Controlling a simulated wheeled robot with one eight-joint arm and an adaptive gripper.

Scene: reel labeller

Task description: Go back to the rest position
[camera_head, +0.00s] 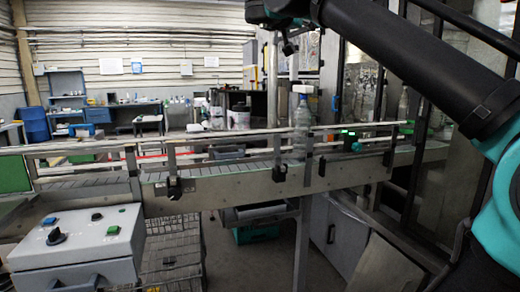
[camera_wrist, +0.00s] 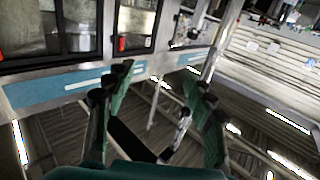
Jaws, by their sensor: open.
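My gripper (camera_wrist: 162,82) is open in the wrist view, its two green and black fingers apart with nothing between them. In the head view my gripper (camera_head: 288,42) shows only partly at the top edge, raised above the conveyor. My black and teal arm reaches to it from the right side. The conveyor (camera_head: 225,182) runs across the middle of the head view, and a clear bottle (camera_head: 300,125) stands upright on it, below and apart from my gripper.
A grey control box (camera_head: 75,262) with a knob and several buttons stands at the front left. A wire basket (camera_head: 172,250) is beside it. A glazed machine frame stands at the right behind my arm. Blue workbenches (camera_head: 70,115) are far back left.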

